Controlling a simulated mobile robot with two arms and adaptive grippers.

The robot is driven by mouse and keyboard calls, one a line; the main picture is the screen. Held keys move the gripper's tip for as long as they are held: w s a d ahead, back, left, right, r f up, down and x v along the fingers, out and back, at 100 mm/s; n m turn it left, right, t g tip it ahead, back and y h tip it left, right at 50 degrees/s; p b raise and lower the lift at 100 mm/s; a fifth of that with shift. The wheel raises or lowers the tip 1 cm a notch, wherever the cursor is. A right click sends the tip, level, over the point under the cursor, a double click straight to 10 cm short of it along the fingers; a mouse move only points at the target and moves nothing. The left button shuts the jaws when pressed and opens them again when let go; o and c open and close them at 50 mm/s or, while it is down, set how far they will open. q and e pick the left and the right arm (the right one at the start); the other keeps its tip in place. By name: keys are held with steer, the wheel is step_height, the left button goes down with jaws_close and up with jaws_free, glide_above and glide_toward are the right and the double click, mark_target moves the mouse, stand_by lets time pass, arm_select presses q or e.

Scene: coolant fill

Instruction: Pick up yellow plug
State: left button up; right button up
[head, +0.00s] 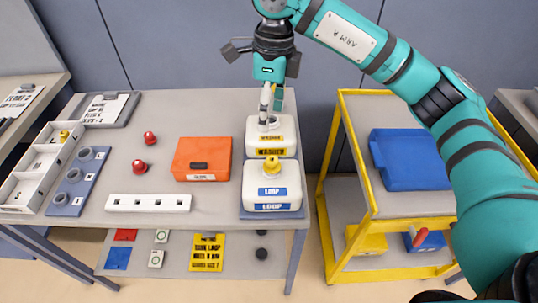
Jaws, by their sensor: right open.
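A yellow plug (272,166) sits upright on top of the white tank marked LOOP (257,190), at the right end of the table. Behind it stands a second white tank with a yellow label (262,137); its top is partly hidden by my gripper. My right gripper (271,101) points down over this rear tank, behind and above the yellow plug and apart from it. Its fingers are open, with nothing clearly held between them. My left gripper is not in view. A small yellow piece (64,135) also lies in the white tray at the left.
An orange case (202,158) stands left of the tanks. Two red plugs (140,166), a white strip with holes (148,203), a blue-grey rack (75,184) and a clipboard (105,110) lie further left. A yellow cart (349,152) with a blue case (410,160) stands right, across a gap.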

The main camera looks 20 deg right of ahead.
steer(key=d, duration=0.2)
steer(key=p, duration=0.3)
glide_above(273, 160)
steer(key=shift+h, duration=0.4)
steer(key=f, duration=1.1)
steer(key=shift+s+d+f, duration=0.1)
steer(key=shift+s+d, duration=0.05)
steer(key=shift+s, duration=0.05)
steer(key=f+p, duration=0.1)
steer(key=f, duration=0.1)
steer(key=f+p, duration=0.1)
steer(key=f, duration=0.2)
steer(key=shift+w+p, duration=0.2)
steer(key=shift+p, duration=0.2)
steer(key=shift+f, duration=0.15)
steer(key=c, duration=0.9)
